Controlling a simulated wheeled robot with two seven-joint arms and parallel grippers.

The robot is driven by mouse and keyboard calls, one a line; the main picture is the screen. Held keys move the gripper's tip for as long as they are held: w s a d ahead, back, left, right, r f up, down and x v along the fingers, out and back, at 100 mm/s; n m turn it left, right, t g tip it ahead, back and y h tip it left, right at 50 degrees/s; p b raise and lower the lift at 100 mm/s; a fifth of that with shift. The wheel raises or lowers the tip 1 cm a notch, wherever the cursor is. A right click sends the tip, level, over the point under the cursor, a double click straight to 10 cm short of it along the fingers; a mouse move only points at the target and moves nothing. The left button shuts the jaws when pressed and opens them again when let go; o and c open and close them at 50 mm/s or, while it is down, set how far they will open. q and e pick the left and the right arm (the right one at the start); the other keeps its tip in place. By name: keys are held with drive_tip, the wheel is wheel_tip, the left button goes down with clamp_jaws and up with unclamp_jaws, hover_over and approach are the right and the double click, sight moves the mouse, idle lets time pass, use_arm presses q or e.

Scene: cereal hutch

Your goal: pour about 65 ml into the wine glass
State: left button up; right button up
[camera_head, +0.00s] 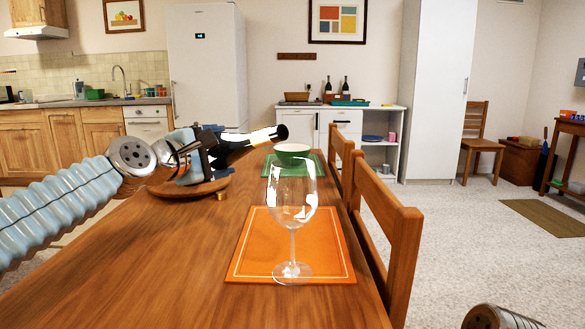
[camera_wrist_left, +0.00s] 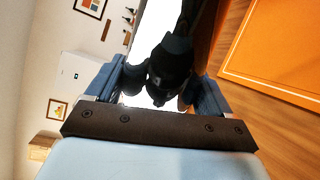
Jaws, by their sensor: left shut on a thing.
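The wine glass (camera_head: 292,225) stands upright on an orange placemat (camera_head: 245,262) on the table. It is clear, with white reflections, and I see no liquid in it. My left gripper (camera_head: 200,155) is shut on a dark bottle (camera_head: 240,144) with bright white areas. The bottle is tilted close to level, its dark end pointing right, behind and left of the glass and apart from it. In the left wrist view the dark bottle (camera_wrist_left: 172,60) sits between the fingers. The hand hides part of it. My right gripper is not in view.
A round wooden board (camera_head: 208,186) lies below the left hand, with a small cork-like piece (camera_head: 221,196) beside it. A green bowl (camera_head: 293,150) stands on a green mat (camera_head: 318,164) behind the glass. Wooden chairs (camera_head: 385,205) line the right edge. The near left tabletop is clear.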

use_arm(q)
wheel_tip(320, 180, up, 3)
drive_tip(key=shift+s+d+f+m+t+p, duration=0.15)
drive_tip(key=shift+m+t+p, duration=0.25)
drive_tip(key=shift+m, duration=0.2)
drive_tip(key=shift+r+m+t, duration=0.3)
drive_tip(key=shift+r+m, duration=0.6)
drive_tip(key=shift+r, duration=0.65)
drive_tip(key=shift+r+m, duration=0.4)
drive_tip(key=shift+w+a+r, duration=0.1)
drive_tip(key=shift+w+a, duration=0.15)
drive_tip(key=shift+w, duration=0.05)
drive_tip(key=shift+w+a, duration=0.25)
drive_tip(key=shift+a, duration=0.05)
drive_tip(key=shift+w+a, duration=0.15)
